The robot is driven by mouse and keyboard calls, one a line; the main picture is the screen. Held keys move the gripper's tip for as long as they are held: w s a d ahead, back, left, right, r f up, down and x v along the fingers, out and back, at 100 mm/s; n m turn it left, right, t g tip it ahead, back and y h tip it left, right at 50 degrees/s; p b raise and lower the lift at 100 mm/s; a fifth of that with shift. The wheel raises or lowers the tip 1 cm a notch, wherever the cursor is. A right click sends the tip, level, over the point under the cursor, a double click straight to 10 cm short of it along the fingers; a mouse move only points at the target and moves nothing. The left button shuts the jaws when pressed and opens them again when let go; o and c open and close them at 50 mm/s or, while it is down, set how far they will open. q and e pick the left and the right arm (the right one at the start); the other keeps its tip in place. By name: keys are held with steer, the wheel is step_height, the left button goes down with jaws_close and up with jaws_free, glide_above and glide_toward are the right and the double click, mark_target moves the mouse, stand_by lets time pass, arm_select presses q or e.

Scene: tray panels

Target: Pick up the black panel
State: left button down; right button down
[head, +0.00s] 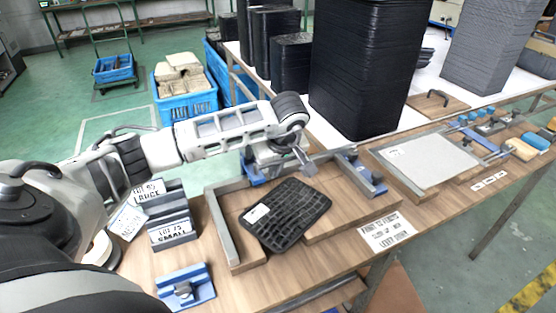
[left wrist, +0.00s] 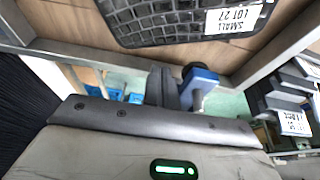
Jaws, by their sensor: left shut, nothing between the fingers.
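The black panel (head: 290,222) is a ribbed, grid-like tray with a white label at one corner. It lies flat and slightly turned on a wooden board between metal rails. In the left wrist view the black panel (left wrist: 165,22) fills the top, and its label reads SMALL LOT 27. My left gripper (head: 305,164) is above the far side of the board, beyond the panel and apart from it. In the left wrist view my left gripper (left wrist: 163,86) has its fingers together, with nothing between them. My right gripper is not in view.
A metal rail (head: 221,229) edges the board's left side; a blue clamp (head: 362,175) is at its right. Grey label holders (head: 172,232) and a blue block (head: 186,287) stand left. Tall black stacks (head: 367,65) rise behind. A light grey panel (head: 430,160) lies right.

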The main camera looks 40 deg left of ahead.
mark_target(277, 192)
arm_select(q)
steer(key=x, duration=0.5)
steer(key=shift+d, duration=0.1)
steer(key=shift+d, duration=0.1)
steer(key=d, duration=0.1)
steer(key=s+d, duration=0.1)
steer(key=d, duration=0.1)
steer(key=shift+s+r, duration=0.1)
steer(key=shift+s, duration=0.25)
steer(key=shift+a, duration=0.1)
